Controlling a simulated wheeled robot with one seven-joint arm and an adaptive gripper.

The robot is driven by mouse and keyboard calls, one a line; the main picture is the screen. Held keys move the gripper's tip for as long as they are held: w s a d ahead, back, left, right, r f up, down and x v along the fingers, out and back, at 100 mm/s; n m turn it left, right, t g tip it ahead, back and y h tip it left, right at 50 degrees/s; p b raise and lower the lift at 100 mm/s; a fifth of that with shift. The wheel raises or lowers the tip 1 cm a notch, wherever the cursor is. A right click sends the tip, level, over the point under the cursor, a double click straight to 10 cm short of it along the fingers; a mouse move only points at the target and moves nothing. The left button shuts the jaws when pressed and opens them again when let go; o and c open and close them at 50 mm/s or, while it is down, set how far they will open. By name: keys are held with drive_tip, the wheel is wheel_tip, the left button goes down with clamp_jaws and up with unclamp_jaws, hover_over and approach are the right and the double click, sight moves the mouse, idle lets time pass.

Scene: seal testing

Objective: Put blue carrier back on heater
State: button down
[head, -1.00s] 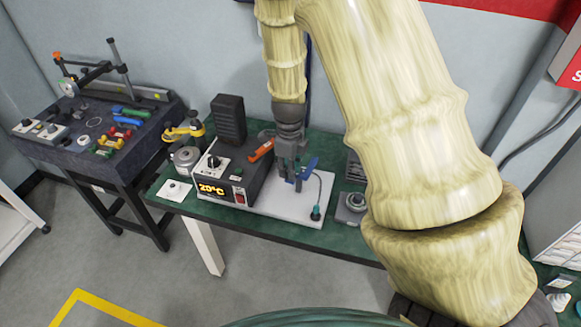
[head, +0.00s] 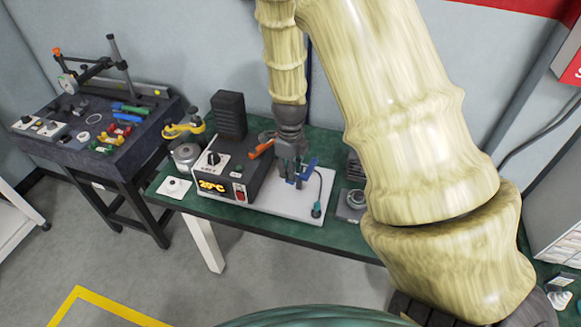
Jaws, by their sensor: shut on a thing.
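The blue carrier (head: 309,168) is at the tips of my gripper (head: 290,172), which is shut on it. The carrier is over the right part of the heater's white base plate (head: 290,205). I cannot tell whether the carrier touches anything below it. The heater (head: 228,177) is a dark box with a lit orange display, a knob and a red switch. My gripper points down just right of the box and hides part of the carrier and plate.
An orange-handled thing (head: 262,147) lies at the heater's right top edge. A cable with a dark green probe (head: 317,209) runs right of my gripper. A dark bench (head: 95,140) with coloured tools is at left.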

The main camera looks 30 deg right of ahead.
drive_tip(key=shift+f+b, duration=2)
drive_tip(key=shift+f, duration=2.7)
drive_tip(key=shift+f, duration=0.6)
drive_tip(key=c, duration=1.2)
unclamp_jaws()
drive_tip(key=shift+o, duration=0.2)
drive_tip(key=shift+r+p, duration=4.65)
drive_tip(key=shift+r, duration=0.85)
